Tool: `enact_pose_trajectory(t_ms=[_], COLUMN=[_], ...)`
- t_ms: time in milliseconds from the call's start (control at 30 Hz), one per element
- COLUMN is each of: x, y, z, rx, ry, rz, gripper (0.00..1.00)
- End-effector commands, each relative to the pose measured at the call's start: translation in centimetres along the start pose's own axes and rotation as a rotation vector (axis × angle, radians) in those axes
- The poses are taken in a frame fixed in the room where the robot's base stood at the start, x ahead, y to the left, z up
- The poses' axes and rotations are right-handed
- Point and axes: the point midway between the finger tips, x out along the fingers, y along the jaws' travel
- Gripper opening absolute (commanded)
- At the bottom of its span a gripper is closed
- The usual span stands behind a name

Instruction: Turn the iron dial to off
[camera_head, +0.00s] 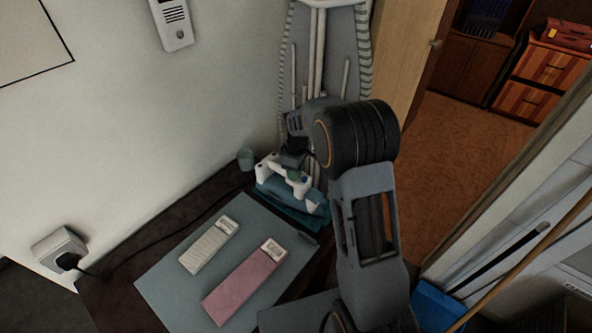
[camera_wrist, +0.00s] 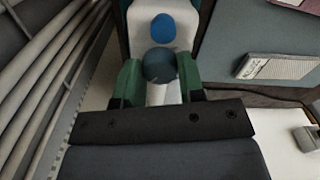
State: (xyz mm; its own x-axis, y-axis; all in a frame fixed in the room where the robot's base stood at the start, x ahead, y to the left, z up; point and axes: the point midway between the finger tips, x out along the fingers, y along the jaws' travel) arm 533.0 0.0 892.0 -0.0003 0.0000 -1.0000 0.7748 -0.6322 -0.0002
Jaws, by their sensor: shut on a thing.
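The iron, white on top with a teal body (camera_head: 285,193), stands at the far end of the dark table, beside the wall. In the wrist view its white top (camera_wrist: 140,18) carries a blue button and, below it, a round dark teal dial (camera_wrist: 160,62). My gripper (camera_wrist: 159,76) has its two green fingers on either side of the dial and is shut on it. In the head view my gripper (camera_head: 293,173) is over the iron, and the dial is too small to make out. I cannot tell the dial's setting.
A small cup (camera_head: 245,158) stands near the wall. A cord runs along the table to a wall socket (camera_head: 60,247).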

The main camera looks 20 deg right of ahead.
Motion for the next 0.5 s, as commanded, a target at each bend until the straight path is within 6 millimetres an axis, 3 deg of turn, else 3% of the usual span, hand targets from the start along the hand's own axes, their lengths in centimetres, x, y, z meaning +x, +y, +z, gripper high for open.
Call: enact_pose_trajectory(t_ms=[500], x=[-0.06], y=[0.01], z=[-0.05], rx=[-0.149], ry=[0.001], rz=[0.001], gripper=[0.12])
